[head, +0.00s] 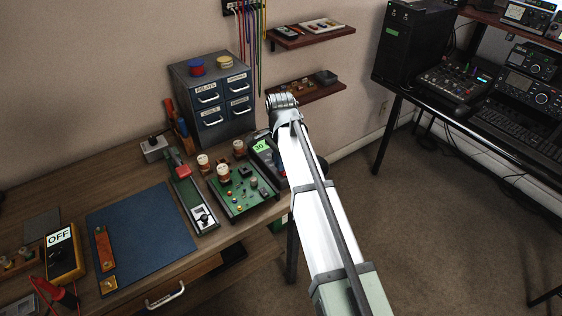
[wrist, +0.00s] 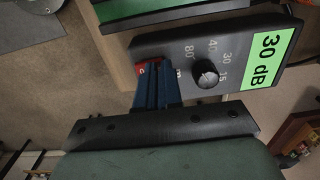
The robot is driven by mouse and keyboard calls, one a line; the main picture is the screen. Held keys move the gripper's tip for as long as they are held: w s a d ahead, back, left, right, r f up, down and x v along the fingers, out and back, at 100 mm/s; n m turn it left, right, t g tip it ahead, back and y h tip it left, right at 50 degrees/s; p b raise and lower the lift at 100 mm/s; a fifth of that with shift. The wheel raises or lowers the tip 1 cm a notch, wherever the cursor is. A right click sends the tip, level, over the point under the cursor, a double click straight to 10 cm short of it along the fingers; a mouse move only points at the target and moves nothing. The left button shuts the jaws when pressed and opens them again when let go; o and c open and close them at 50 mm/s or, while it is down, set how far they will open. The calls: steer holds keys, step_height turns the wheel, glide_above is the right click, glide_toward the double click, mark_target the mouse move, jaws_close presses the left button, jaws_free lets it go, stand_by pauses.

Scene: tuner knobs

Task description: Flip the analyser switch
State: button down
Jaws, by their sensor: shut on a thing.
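The analyser is a dark grey box with a green "30 dB" display (wrist: 264,58) and a black round knob (wrist: 205,73) with a number scale. In the head view the analyser (head: 262,147) stands at the right end of the bench, partly covered by my arm. A red switch (wrist: 144,72) sits at the analyser's left end in the wrist view. My gripper (wrist: 153,82) has its blue fingers at this switch, shut on it. The fingers cover part of the switch, so its position cannot be told.
A green circuit board (head: 240,196) with coils and a Morse key (head: 203,218) are left of the analyser. A grey drawer cabinet (head: 213,95) stands behind. A blue mat (head: 140,228) and a yellow meter (head: 64,256) lie further left. The floor to the right is open.

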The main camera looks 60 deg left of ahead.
steer(key=shift+s+d+f, duration=0.15)
steer(key=shift+d+f, duration=0.05)
steer(key=shift+f, duration=0.35)
steer(key=shift+d, duration=0.85)
steer(key=shift+d+r, duration=0.1)
step_height(320, 180, up, 15)
steer(key=a, duration=0.1)
steer(key=shift+a, duration=0.35)
steer(key=shift+w, duration=0.2)
